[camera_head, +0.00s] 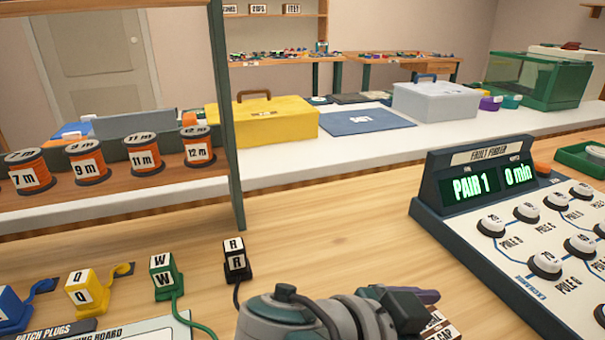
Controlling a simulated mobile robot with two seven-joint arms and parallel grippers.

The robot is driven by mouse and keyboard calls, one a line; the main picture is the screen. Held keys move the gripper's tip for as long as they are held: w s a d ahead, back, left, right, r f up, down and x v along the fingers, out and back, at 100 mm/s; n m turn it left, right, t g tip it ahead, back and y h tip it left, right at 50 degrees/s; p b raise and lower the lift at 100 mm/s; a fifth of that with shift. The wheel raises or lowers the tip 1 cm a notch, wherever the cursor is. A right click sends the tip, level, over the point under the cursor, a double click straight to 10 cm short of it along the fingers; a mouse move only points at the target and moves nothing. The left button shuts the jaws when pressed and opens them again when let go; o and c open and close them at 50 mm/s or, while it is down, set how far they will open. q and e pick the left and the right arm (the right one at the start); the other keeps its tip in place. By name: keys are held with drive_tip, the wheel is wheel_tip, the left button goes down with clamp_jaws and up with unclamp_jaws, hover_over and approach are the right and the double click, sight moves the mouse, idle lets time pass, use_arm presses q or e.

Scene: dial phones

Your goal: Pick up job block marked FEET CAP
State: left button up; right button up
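I cannot tell whether the fingers are open, shut or touching the block. My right gripper is not in view.
The fault finder panel (485,220) with white knobs stands at the right, reading "PAIR 1" and "0 min". Patch plugs, including a black R plug (236,261) and green W plug (165,277), stand left. A rack of orange spools (88,162) stands behind. Bare wood lies between.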

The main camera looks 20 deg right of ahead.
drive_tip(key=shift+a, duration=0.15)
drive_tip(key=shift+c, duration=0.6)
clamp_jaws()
